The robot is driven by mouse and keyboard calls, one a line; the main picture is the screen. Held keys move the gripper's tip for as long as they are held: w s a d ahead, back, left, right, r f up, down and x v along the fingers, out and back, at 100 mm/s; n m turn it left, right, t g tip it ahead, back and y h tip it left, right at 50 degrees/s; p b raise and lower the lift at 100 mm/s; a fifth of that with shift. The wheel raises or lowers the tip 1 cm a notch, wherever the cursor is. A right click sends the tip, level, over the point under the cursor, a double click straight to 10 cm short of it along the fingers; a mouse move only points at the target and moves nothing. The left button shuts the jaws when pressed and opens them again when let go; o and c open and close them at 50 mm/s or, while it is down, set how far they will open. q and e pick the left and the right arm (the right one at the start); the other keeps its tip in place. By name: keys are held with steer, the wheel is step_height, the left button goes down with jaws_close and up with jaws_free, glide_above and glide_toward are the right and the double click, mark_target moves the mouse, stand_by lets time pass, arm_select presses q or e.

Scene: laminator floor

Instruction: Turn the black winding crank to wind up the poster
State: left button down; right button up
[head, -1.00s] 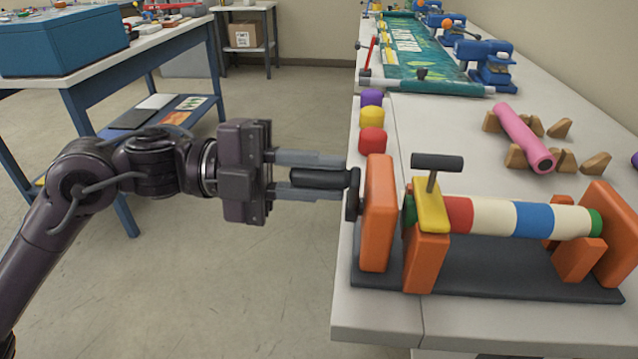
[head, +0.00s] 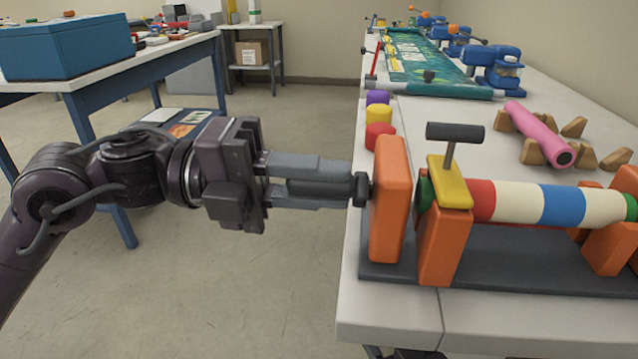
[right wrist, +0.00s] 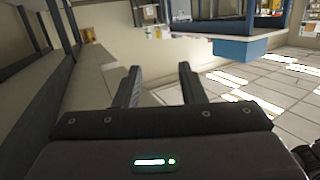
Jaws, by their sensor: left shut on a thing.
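My left gripper (head: 318,188) reaches in from the left, level with the table's near left edge. It is shut on the black winding crank (head: 361,189); the fingers hide most of its handle. The crank sits at the outer left face of an orange upright (head: 390,200). Behind it, a roller striped red, cream and blue (head: 540,204) lies across the stand, with green ends. A teal printed poster (head: 425,58) lies flat farther back on the table. My right gripper (right wrist: 160,85) shows only in the right wrist view, fingers apart and nothing between them.
A yellow block with a black T-handle (head: 455,132) tops the second orange upright. Purple, yellow and red pieces (head: 380,136) stand behind the crank. A pink roll (head: 538,133) rests among wooden wedges.

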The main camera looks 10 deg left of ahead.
arm_select(q)
steer(key=shift+s+f, duration=0.3)
steer(key=shift+f, duration=0.2)
arm_select(e)
steer(key=shift+w+r+t+y, duration=0.15)
steer(key=shift+r+t, duration=0.25)
steer(key=shift+r, duration=0.45)
steer(key=shift+w+r+t+y, duration=0.1)
steer(key=shift+r+t+y, duration=0.25)
steer(key=shift+r, duration=0.45)
steer(key=shift+w+r+t+y, duration=0.1)
steer(key=shift+r+t, duration=0.35)
steer(key=shift+r, duration=0.4)
arm_select(q)
steer(key=c, duration=1.3)
jaws_free()
steer(key=shift+o, duration=0.2)
steer(key=shift+w+a, duration=0.1)
steer(key=shift+a, duration=0.1)
steer(key=a+b, duration=0.1)
steer(key=a, duration=0.6)
steer(key=shift+a, duration=0.2)
arm_select(e)
steer(key=r+t, duration=0.2)
steer(key=r, duration=0.3)
steer(key=shift+s+d+r+t+y, duration=0.1)
steer(key=shift+s+d+t+y, duration=0.05)
steer(key=shift+d+t+y, duration=0.2)
